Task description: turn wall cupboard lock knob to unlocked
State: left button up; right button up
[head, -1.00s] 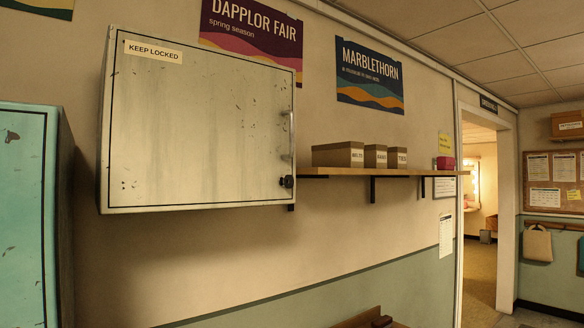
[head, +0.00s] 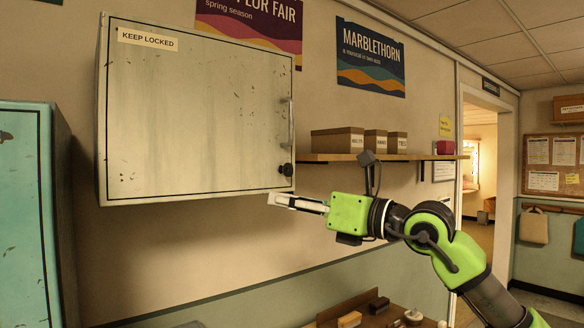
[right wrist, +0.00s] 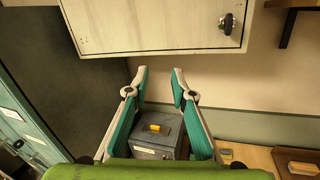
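The wall cupboard (head: 200,110) is a pale, scuffed metal box labelled "KEEP LOCKED", with its door shut. Its dark lock knob (head: 286,169) sits near the door's lower right corner, below a vertical handle (head: 290,125). The knob also shows in the right wrist view (right wrist: 228,22), at the top right; I cannot tell its lock setting. My right gripper (head: 271,199) is just below the cupboard's lower right edge, apart from the knob. In the right wrist view the gripper (right wrist: 161,75) is open and empty, its fingers spread below and left of the knob. My left gripper is not shown.
A wall shelf (head: 430,157) with several boxes is right of the cupboard. A teal cabinet (head: 25,220) stands at the left. Below are a wooden counter with brushes (head: 350,319) and a grey box with a yellow-topped handle (right wrist: 155,135). The wall under the cupboard is clear.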

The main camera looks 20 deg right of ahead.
aim_at(292, 169)
jog(key=d+r+m+t+h, duration=0.1)
jog(key=d+r+t+h, duration=0.1)
jog(key=d+r+h, duration=0.6)
jog(key=w+a+y+p, duration=0.1)
jog(key=w+p, duration=0.1)
jog(key=w, duration=0.1)
jog(key=w+a+f+y+p, duration=0.1)
jog(key=w+p, duration=0.2)
jog(key=w, duration=0.1)
jog(key=w+f+p, duration=0.1)
jog(key=w+p, duration=0.1)
jog(key=w, duration=0.2)
jog(key=shift+a+y, duration=0.4)
jog(key=shift+w+a+f+p, duration=0.15)
jog(key=shift+w+p, duration=0.1)
jog(key=shift+w, duration=0.15)
jog(key=shift+w+a+f+p, duration=0.1)
jog(key=shift+w+p, duration=0.15)
jog(key=shift+w, duration=0.15)
jog(key=shift+c, duration=0.4)
grip_shut()
